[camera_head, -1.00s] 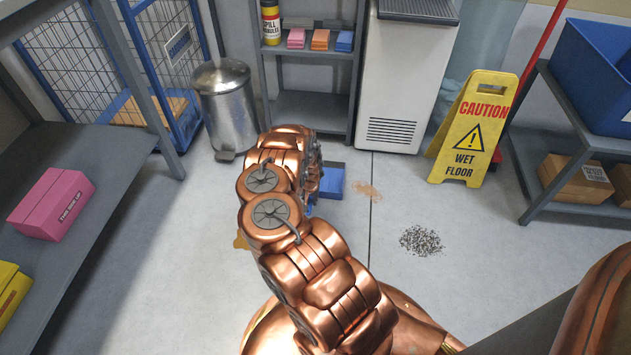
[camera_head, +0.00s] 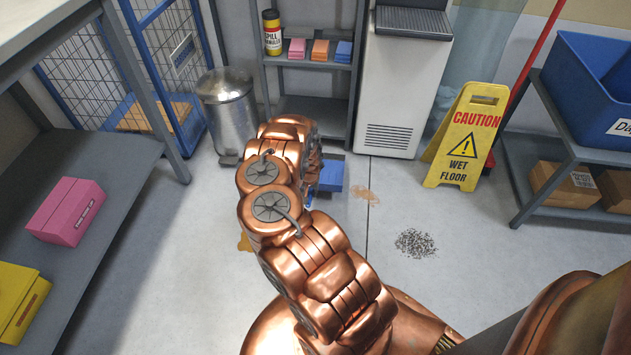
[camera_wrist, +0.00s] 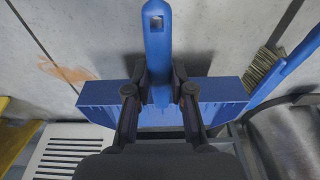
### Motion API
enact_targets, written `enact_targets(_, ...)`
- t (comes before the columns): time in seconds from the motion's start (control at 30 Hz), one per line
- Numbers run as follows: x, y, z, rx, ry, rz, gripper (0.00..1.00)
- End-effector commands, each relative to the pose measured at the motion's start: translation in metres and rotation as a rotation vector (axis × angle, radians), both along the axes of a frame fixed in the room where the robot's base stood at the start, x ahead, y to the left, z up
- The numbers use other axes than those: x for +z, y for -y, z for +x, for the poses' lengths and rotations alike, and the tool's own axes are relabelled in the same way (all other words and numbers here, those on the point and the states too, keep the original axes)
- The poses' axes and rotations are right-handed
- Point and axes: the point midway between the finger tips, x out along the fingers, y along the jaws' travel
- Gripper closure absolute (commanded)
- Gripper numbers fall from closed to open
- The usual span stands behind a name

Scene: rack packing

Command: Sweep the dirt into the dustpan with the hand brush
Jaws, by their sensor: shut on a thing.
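A blue dustpan (camera_head: 331,176) shows past my arm in the head view, partly hidden by it. In the wrist view the dustpan (camera_wrist: 95,96) spans the middle, its handle (camera_wrist: 157,38) pointing up the picture. My gripper (camera_wrist: 160,92) has its fingers on both sides of the handle and is shut on it. The hand brush (camera_wrist: 266,72), with pale bristles and a blue handle, is at the right of the wrist view, apart from the gripper. The dirt (camera_head: 416,243) is a dark speckled pile on the floor, right of my arm.
A yellow wet-floor sign (camera_head: 462,140) stands beyond the dirt. A metal bin (camera_head: 228,115), grey shelf (camera_head: 305,105) and white machine (camera_head: 393,125) line the back. Racks stand left (camera_head: 100,185) and right (camera_head: 548,215). Brown stains (camera_head: 365,195) mark the floor. Floor around the dirt is clear.

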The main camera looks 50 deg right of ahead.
Motion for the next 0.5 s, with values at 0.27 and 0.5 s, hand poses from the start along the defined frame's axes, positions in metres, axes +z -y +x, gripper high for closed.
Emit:
enact_targets(0.27,0.037,0.0,0.001,0.0,0.002,-0.001,1.0)
enact_targets(0.5,0.035,0.0,0.001,0.0,0.001,-0.002,1.0)
